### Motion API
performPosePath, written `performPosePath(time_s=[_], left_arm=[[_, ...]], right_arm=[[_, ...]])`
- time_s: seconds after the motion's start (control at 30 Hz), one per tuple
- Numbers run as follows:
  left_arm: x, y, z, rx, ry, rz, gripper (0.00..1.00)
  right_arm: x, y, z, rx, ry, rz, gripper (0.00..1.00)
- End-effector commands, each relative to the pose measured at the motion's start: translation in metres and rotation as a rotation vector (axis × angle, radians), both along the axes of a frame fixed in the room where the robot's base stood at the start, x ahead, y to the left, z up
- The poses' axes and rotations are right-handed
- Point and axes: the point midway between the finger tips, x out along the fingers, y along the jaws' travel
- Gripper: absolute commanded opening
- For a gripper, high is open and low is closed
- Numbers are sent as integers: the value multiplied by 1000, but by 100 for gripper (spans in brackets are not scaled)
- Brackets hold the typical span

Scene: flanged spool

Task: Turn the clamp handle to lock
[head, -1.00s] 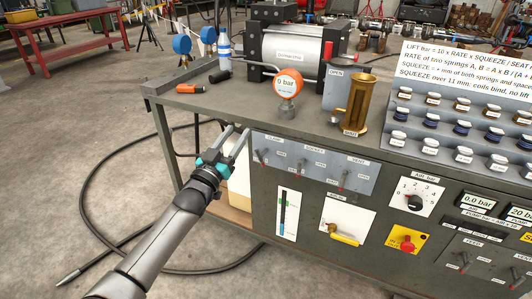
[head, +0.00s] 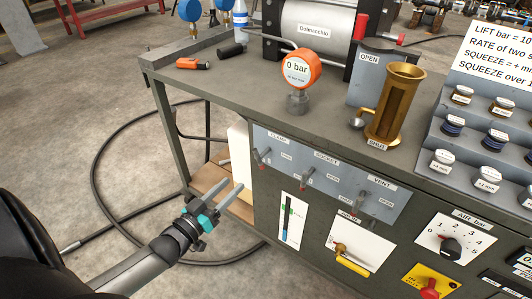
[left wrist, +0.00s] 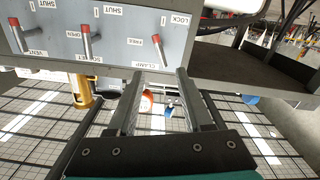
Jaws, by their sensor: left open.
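The clamp handle (head: 262,158) is a small metal lever with a red tip, at the left end of the grey switch panel on the bench front. In the left wrist view the clamp handle (left wrist: 159,51) stands between the FREE and LOCK labels, beside the CLAMP label. My left gripper (head: 235,184) is open and empty, below and left of the handle in the head view. In the left wrist view my left gripper (left wrist: 160,73) has the handle just beyond its fingertips, in line with the gap; I see no contact. My right gripper is not in view.
The socket lever (head: 307,177) and vent lever (head: 361,202) sit right of the clamp. An orange gauge (head: 297,72) and brass cylinder (head: 397,105) stand on the bench top above. A white block (head: 238,150) is on the lower shelf. A black hose (head: 97,165) loops on the floor.

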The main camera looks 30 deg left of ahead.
Motion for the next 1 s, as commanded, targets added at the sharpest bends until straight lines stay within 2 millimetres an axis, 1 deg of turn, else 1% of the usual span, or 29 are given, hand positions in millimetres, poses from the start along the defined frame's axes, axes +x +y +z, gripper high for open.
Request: performPosePath(time_s=[0.17, 0.47, 0.7, 1.0], left_arm=[[25, -2, 0, 1, -4, -1, 50], [65, -5, -1, 2, -3, 0, 50], [94, -7, 0, 1, -3, 0, 50], [125, -10, -1, 3, -2, 0, 50]], right_arm=[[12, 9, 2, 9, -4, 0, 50], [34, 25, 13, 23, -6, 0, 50], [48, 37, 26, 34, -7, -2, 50], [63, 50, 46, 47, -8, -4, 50]])
